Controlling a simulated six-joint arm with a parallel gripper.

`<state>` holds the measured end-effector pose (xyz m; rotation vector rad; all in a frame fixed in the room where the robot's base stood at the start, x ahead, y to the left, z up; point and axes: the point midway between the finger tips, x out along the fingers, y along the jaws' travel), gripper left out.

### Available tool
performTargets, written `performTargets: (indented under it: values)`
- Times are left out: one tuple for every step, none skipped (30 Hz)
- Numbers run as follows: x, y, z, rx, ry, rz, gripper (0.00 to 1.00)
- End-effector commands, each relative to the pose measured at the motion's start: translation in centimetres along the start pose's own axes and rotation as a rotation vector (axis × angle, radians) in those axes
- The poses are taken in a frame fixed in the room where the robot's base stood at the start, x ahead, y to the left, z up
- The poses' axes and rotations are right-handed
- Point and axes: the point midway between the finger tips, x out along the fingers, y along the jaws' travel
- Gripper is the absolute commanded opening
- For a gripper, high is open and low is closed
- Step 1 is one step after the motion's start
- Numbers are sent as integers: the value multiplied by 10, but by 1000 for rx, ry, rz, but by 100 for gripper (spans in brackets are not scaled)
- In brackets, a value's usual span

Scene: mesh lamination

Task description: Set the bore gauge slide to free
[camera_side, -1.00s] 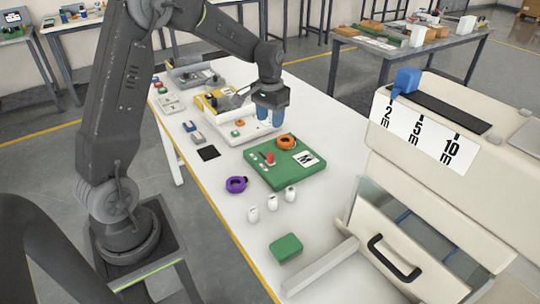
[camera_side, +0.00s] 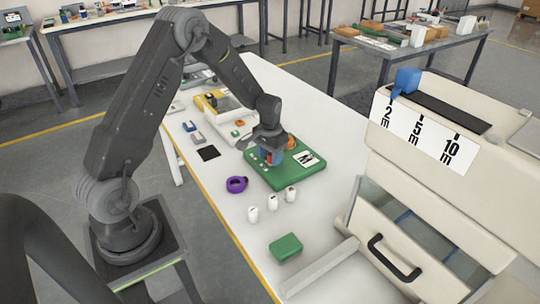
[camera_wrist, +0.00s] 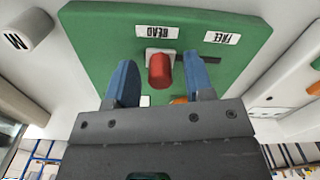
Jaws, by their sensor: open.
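The bore gauge is a green board (camera_side: 285,180) on the white table; it fills much of the wrist view (camera_wrist: 95,45). Its slide has a red knob (camera_wrist: 160,72) on a white block, beside the READ label (camera_wrist: 157,32). A dark slot (camera_wrist: 212,61) runs from the block towards the FREE label (camera_wrist: 216,38). My gripper (camera_wrist: 160,78) is open over the board, a blue finger on each side of the knob, with gaps showing. In the side view my gripper (camera_side: 270,158) mostly hides the knob, so I cannot tell finger depth.
An orange ring (camera_side: 291,142) sits on the board close behind my gripper. A purple ring (camera_side: 237,184), several white cylinders (camera_side: 272,202) and a green block (camera_side: 286,248) lie nearer the camera. A cream cabinet (camera_side: 440,215) stands at the right.

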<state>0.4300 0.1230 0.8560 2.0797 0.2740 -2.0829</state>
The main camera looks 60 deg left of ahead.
Motion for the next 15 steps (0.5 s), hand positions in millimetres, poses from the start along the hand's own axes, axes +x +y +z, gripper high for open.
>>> performTargets:
  values:
    - [1, 0, 0, 0, 1, 0, 48]
    - [2, 0, 0, 0, 1, 0, 48]
    - [2, 0, 0, 0, 2, 0, 48]
    - [2, 0, 0, 0, 2, 0, 48]
    - [2, 0, 0, 0, 2, 0, 48]
    - [2, 0, 0, 0, 2, 0, 48]
    - [2, 0, 0, 0, 2, 0, 48]
    - [2, 0, 0, 0, 1, 0, 48]
    - [2, 0, 0, 0, 1, 0, 46]
    - [2, 0, 0, 0, 1, 0, 43]
    - [2, 0, 0, 0, 1, 0, 40]
    - [2, 0, 0, 0, 1, 0, 37]
    - [2, 0, 0, 0, 1, 0, 34]
    - [2, 0, 0, 0, 1, 0, 31]
    - [2, 0, 0, 0, 1, 0, 27]
